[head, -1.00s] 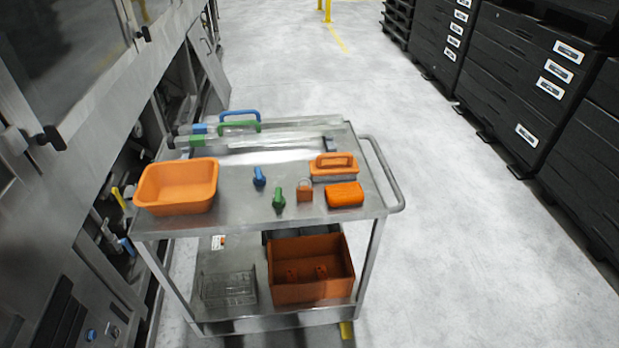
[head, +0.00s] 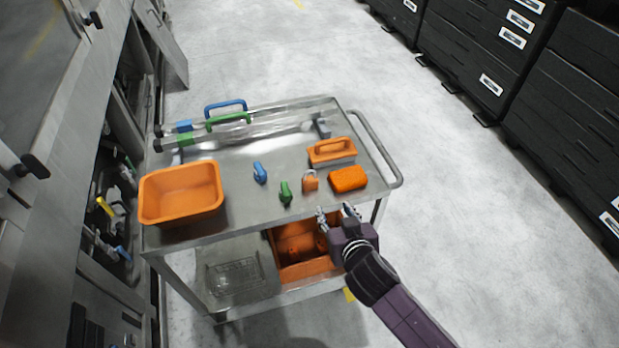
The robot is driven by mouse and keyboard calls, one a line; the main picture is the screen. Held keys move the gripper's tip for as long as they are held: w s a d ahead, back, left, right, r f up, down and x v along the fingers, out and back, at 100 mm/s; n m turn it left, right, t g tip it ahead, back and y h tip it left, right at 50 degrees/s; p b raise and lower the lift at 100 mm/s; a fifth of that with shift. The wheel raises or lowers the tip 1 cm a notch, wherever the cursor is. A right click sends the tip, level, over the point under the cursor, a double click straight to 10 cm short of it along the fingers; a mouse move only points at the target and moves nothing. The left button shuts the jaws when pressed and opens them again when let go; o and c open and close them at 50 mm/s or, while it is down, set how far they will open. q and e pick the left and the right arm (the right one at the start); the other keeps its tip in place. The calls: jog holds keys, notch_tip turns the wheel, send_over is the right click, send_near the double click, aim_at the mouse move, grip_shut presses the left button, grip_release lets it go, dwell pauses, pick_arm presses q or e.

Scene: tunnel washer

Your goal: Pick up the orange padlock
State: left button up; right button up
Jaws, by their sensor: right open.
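The orange padlock (head: 310,183) stands near the front edge of the cart's steel top, its pale shackle pointing up. My left gripper is not in view.
An orange basin (head: 181,193) stands on the cart's left. A blue object (head: 260,172) and an orange-handled brush (head: 332,152) lie near the padlock. Long tools with blue and green handles lie at the back. An orange bin (head: 303,262) sits on the lower shelf. Black crates (head: 490,60) stand right.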

aim_at(311, 185)
jog(key=shift+n+t+y, duration=0.6)
jog(key=shift+y, duration=0.3)
jog(key=w+a, duration=0.1)
jog(key=w+a+r, duration=0.1)
jog(key=a, duration=0.1)
jog(key=w+a+r, duration=0.1)
jog(key=shift+w+a+r, duration=0.1)
jog(key=shift+w+a, duration=0.05)
jog(key=shift+w, duration=0.1)
jog(key=shift+w+a+f, duration=0.25)
jog(key=shift+w, duration=0.35)
jog(key=shift+w+a+f, duration=0.1)
jog(key=shift+w+f, duration=0.2)
jog(key=shift+w, duration=0.35)
jog(key=p+x, duration=0.1)
jog(key=x, duration=0.2)
jog(key=shift+f, duration=0.1)
jog(key=shift+w+f, duration=0.35)
jog(key=shift+w, duration=0.2)
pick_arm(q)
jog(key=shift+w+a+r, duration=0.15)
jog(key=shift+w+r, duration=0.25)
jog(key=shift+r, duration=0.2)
pick_arm(e)
jog(key=shift+c, duration=0.5)
